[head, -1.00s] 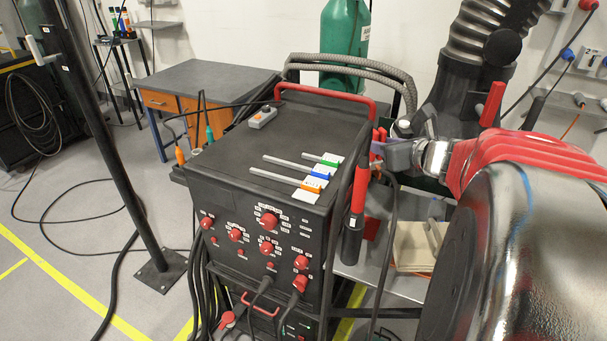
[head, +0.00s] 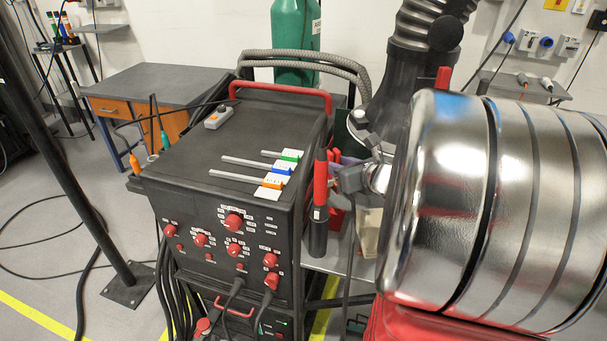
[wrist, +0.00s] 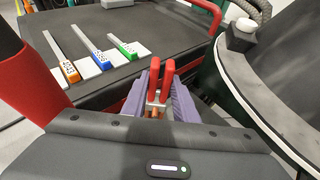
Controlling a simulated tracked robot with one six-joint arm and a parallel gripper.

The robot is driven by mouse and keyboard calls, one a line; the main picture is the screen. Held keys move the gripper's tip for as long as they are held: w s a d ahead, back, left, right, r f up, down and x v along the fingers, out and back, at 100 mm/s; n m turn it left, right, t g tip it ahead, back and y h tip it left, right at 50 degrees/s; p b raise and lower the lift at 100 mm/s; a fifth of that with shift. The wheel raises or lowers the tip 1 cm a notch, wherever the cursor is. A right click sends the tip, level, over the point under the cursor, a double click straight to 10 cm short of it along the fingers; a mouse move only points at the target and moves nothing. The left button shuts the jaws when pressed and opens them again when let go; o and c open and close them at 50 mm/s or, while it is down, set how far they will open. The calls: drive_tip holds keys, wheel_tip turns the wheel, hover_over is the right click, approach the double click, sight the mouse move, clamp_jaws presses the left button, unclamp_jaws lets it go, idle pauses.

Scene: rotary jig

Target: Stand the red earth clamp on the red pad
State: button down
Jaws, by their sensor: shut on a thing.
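My gripper (wrist: 156,108) has purple fingers and is shut on the red earth clamp (wrist: 167,75). In the wrist view the clamp's two red handles stick up between the fingers, with metal and a coppery part below them. In the head view my gripper (head: 347,172) is beside the right side of the black welding machine, just right of a red-topped black tube, and is largely hidden by my arm. I cannot make out the red pad for certain in either view.
The black welding machine (head: 160,200) carries blocks with rods, tagged green, blue and orange, and a grey remote. The red-topped tube (head: 319,190) stands close on the left of my gripper, also in the wrist view (wrist: 38,90). A dark rounded body (wrist: 285,60) is close on the right.

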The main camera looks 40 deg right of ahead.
drive_tip(key=shift+f, duration=2.75)
drive_tip(key=shift+f, duration=2)
drive_tip(key=c, duration=1.4)
unclamp_jaws()
drive_tip(key=shift+f, duration=0.1)
drive_tip(key=v, duration=1.2)
